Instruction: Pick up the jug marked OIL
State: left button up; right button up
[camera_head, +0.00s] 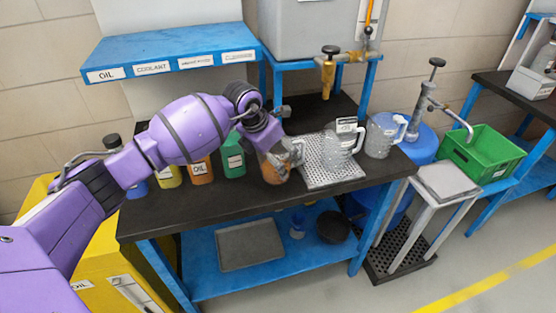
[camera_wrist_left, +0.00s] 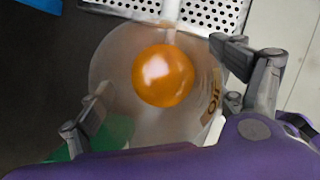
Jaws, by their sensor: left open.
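The jug marked OIL (camera_wrist_left: 212,103) is clear, with a round orange patch of liquid inside and an orange label. In the head view the jug (camera_head: 274,172) stands on the black bench top, partly hidden by my left gripper (camera_head: 281,152). In the wrist view my left gripper (camera_wrist_left: 164,70) is open, with one finger on each side of the jug. I cannot tell whether the fingers touch it. My right gripper is not in view.
A perforated metal tray (camera_head: 318,178) with a clear jug (camera_head: 341,150) is just right of the OIL jug. Another clear jug (camera_head: 380,136) stands further right. A green bottle (camera_head: 233,160) and an orange OIL bottle (camera_head: 200,174) stand left. A blue labelled shelf (camera_head: 170,43) is above.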

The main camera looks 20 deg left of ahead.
pick_arm(q)
jog(key=shift+x, duration=1.2)
jog(key=shift+d, duration=0.1)
jog(key=c, duration=1.3)
